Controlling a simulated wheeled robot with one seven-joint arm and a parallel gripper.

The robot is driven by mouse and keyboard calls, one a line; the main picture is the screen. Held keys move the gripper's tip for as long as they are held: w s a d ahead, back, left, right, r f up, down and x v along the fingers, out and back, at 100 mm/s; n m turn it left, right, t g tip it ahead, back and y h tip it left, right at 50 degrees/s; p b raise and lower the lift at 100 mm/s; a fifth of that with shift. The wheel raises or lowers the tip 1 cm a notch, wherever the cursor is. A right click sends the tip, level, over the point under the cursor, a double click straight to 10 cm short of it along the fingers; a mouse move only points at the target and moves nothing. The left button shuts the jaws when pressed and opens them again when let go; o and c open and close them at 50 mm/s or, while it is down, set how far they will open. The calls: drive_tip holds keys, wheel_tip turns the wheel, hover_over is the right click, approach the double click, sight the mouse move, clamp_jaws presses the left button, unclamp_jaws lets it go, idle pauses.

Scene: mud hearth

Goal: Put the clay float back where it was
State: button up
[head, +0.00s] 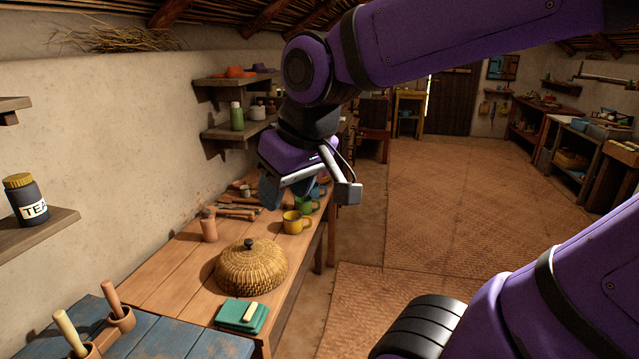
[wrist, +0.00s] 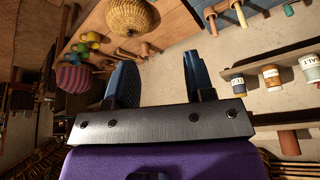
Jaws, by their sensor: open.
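I cannot tell for sure which thing is the clay float. A green flat block with a pale bar on top (head: 241,316) lies at the wooden table's near edge in the head view. My gripper (wrist: 158,75) is open, with nothing between its blue fingers in the wrist view. In the head view it hangs in the air above the table's far part, its fingers partly hidden by my wrist. A woven dome with a dark knob (head: 251,268) sits on the table. It also shows at the top of the wrist view (wrist: 130,14).
Mugs, including a yellow one (head: 295,223), and a clay cylinder (head: 208,229) stand on the wooden table (head: 165,280). Clay holders with upright handles (head: 121,319) stand on the blue table (head: 160,345). A tea jar (head: 27,200) is on a wall shelf. The floor at right is clear.

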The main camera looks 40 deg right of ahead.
drive_tip(key=shift+m+t+h, duration=0.3)
drive_tip(key=shift+m+h, duration=0.1)
drive_tip(key=shift+m, duration=0.1)
drive_tip(key=s, duration=0.1)
drive_tip(key=s+d+r, duration=0.1)
drive_tip(key=s, duration=0.1)
drive_tip(key=s+d, duration=0.1)
drive_tip(key=s, duration=0.1)
drive_tip(key=shift+d+r, duration=0.1)
drive_tip(key=shift+r, duration=0.15)
drive_tip(key=shift+w, duration=0.1)
